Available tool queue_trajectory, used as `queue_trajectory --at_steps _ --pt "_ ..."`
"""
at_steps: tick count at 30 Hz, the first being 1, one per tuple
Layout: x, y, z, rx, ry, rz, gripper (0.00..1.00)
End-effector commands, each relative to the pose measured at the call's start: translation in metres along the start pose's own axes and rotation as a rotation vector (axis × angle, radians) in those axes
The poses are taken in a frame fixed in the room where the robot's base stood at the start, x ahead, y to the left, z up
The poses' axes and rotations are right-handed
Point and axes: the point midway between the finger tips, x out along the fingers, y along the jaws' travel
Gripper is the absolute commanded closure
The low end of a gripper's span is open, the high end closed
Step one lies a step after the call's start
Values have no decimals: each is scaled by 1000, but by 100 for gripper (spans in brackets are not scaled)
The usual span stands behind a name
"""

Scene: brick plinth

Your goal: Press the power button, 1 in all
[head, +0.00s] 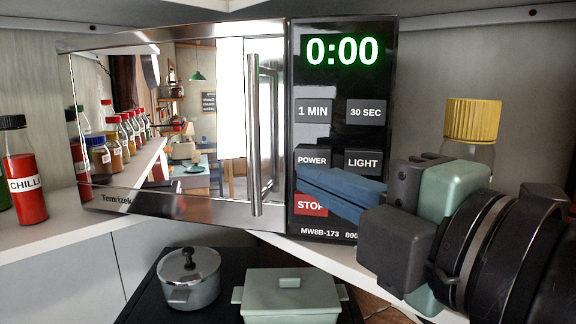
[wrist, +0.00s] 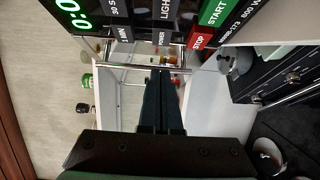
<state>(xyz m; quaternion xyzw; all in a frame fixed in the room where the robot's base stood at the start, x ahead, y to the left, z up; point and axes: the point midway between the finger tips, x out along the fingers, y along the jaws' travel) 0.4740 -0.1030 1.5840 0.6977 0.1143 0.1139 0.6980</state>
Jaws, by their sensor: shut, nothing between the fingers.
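The microwave (head: 170,125) stands on a shelf with its door shut and 0:00 lit on its display (head: 342,50). The grey POWER button (head: 312,160) is at the left of the panel's second button row. It also shows in the wrist view (wrist: 161,38), just beyond the fingertips. My gripper (head: 301,180) is shut and empty. Its blue fingers point left across the panel, with the tips just below the POWER label in the head view. I cannot tell whether they touch the button. The fingers cover the button's lower edge and part of STOP (head: 308,205).
LIGHT (head: 363,161) is right of POWER; 1 MIN (head: 313,111) and 30 SEC (head: 366,112) are above. The door handle (head: 254,135) stands out left of the panel. A yellow-lidded jar (head: 473,120) stands behind my wrist. Pots (head: 190,280) sit below.

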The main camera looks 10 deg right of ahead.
Motion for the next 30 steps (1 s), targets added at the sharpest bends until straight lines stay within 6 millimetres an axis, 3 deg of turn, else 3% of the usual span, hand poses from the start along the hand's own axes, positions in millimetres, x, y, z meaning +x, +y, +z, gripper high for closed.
queue_trajectory --at_steps 3,9,23,30 --pt "16 3 13 7 0 -4 100" --pt "28 1 26 2 -1 -1 100" --pt "32 -1 30 0 -1 0 100" --pt "43 -3 41 -1 -1 1 100"
